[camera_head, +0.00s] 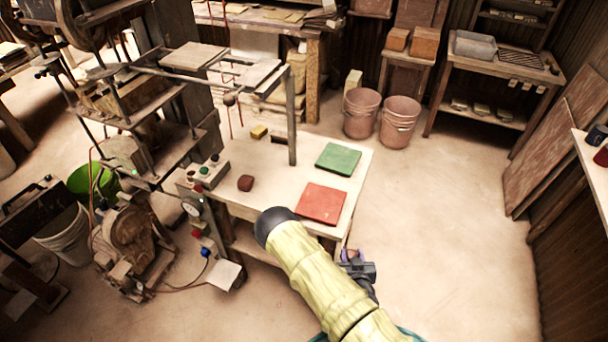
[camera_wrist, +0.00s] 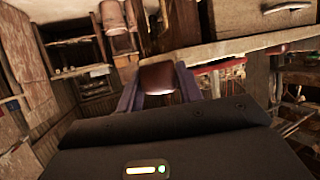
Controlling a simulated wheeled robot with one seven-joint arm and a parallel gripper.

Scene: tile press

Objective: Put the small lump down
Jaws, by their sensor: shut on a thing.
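A reddish-brown lump (camera_wrist: 158,78) sits between the two purple fingers of my gripper (camera_wrist: 158,90) in the wrist view. In the head view my gripper (camera_head: 352,256) is beside the front right corner of the pale work table (camera_head: 283,172), clear of its top. Another dark brown lump (camera_head: 245,183) lies on the table, near the control box. A red square plate (camera_head: 320,203) lies close to the near right edge, and a green square plate (camera_head: 339,159) lies behind it.
A small yellow block (camera_head: 258,131) lies at the table's back. A metal press frame (camera_head: 291,120) rises over the table, and a control box (camera_head: 211,171) stands at its left. Two pinkish buckets (camera_head: 398,122) stand behind. The floor (camera_head: 455,220) to the right is clear.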

